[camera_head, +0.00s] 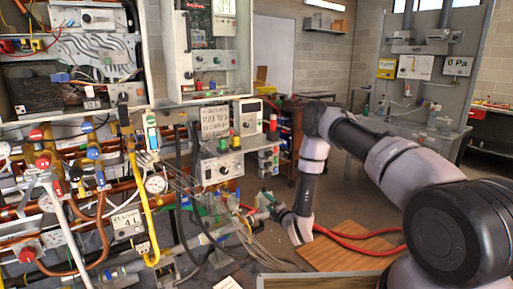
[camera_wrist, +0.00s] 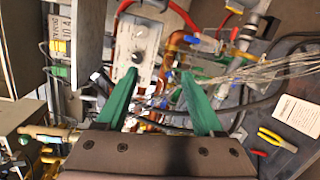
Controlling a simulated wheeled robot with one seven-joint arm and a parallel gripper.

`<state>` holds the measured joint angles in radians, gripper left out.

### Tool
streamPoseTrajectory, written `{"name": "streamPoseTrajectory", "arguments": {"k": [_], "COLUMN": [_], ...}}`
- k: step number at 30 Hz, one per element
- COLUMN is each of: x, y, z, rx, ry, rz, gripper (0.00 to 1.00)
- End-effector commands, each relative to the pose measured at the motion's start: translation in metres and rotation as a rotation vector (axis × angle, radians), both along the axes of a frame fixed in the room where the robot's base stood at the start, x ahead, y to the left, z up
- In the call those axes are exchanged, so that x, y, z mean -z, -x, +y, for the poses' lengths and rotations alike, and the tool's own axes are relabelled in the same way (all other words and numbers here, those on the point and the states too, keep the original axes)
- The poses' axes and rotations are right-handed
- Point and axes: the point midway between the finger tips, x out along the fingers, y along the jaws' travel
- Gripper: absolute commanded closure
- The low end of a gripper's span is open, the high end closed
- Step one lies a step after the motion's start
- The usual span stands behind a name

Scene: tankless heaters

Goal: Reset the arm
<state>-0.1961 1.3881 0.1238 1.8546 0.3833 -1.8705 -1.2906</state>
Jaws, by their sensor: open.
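My gripper (camera_wrist: 157,76) shows in the wrist view as two green fingers spread apart, with nothing held between them. In the head view my gripper (camera_head: 265,200) is at the lower middle, at the end of my bent white and black arm, pointing left toward the heater pipework. Beyond the fingers in the wrist view are a grey control box with a dial (camera_wrist: 138,45), copper pipe and a bundle of thin wires. I cannot tell how far the fingertips are from them.
Pipes, a yellow hose (camera_head: 142,200) and a pressure gauge (camera_head: 156,183) crowd the left. Red hoses (camera_head: 350,236) cross a wooden board (camera_head: 340,257) below my arm. Yellow-handled pliers (camera_wrist: 277,140) lie beside a white label. A metal sink bench (camera_head: 400,130) stands back right.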

Motion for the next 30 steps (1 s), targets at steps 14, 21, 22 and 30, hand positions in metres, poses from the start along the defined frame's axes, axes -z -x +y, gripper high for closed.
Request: {"name": "streamPoseTrajectory", "arguments": {"k": [14, 21, 22, 30], "x": [-0.226, -0.328, -0.339, -0.429], "y": [-0.075, -0.046, -0.039, 0.044], "z": [-0.075, -0.118, -0.123, -0.163], "rx": [0.307, 0.483, 0.505, 0.713], "ry": [-0.455, -0.708, -0.741, -1.043], "rz": [0.371, 0.546, 0.566, 0.740], "gripper": [0.31, 0.31, 0.31, 0.31]}}
